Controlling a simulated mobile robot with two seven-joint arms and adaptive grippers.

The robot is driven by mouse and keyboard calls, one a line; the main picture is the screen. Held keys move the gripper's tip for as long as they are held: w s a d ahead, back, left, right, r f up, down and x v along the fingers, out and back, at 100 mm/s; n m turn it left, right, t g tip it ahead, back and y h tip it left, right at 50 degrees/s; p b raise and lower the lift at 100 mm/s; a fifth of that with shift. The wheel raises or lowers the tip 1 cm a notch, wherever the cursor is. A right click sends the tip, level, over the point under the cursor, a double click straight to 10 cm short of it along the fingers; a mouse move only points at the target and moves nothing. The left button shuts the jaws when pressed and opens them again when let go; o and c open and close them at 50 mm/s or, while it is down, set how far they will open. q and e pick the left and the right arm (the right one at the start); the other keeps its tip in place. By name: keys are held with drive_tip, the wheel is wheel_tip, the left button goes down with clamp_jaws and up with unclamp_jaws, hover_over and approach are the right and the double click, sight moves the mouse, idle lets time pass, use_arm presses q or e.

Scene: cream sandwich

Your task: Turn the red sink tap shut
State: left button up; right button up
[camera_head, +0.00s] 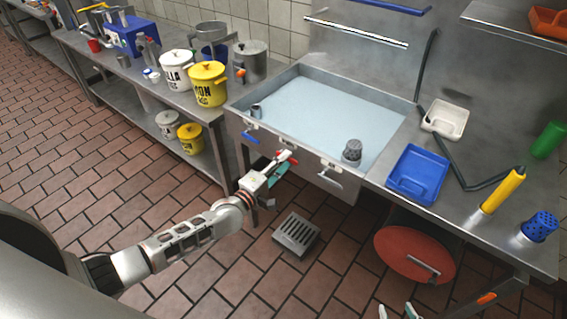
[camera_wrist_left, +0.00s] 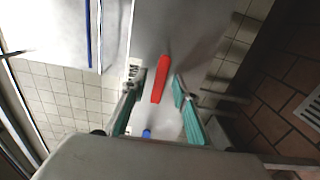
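The red tap handle (camera_head: 286,156) is on the front of the sink (camera_head: 300,158). In the left wrist view the red handle (camera_wrist_left: 160,79) is a long bar, slightly tilted, lying between the fingertips. My left gripper (camera_head: 278,168) is at the handle, and its fingers (camera_wrist_left: 160,90) are open on both sides of it, with gaps showing. In the head view the gripper hides part of the tap. My right gripper (camera_head: 397,310) is only partly in view at the bottom edge, its two fingertips apart and nothing seen between them.
A blue tap handle (camera_head: 250,135) is left of the red one, and a pale handle (camera_head: 329,178) is to its right. The basin holds a metal cup (camera_head: 352,151). A blue tray (camera_head: 417,174) lies on the right counter. A red lid (camera_head: 414,253) is below the counter.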

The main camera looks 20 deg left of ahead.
use_arm(q)
drive_tip(key=v, duration=1.2)
drive_tip(key=s+d+f+m+g, duration=0.2)
drive_tip(key=s+d+f+m, duration=0.2)
drive_tip(key=s+d+m, duration=0.2)
drive_tip(key=s+f+m+g+y, duration=0.1)
drive_tip(key=s+f+m+g, duration=0.1)
drive_tip(key=s+m, duration=0.4)
drive_tip(key=s+a+f+m+g+y, duration=0.1)
drive_tip(key=s+f+m+g+y, duration=0.1)
drive_tip(key=s+f+m, duration=0.3)
drive_tip(key=s+m, duration=0.1)
drive_tip(key=s, duration=0.2)
drive_tip(key=shift+a+f, duration=0.15)
drive_tip(key=shift+a, duration=0.2)
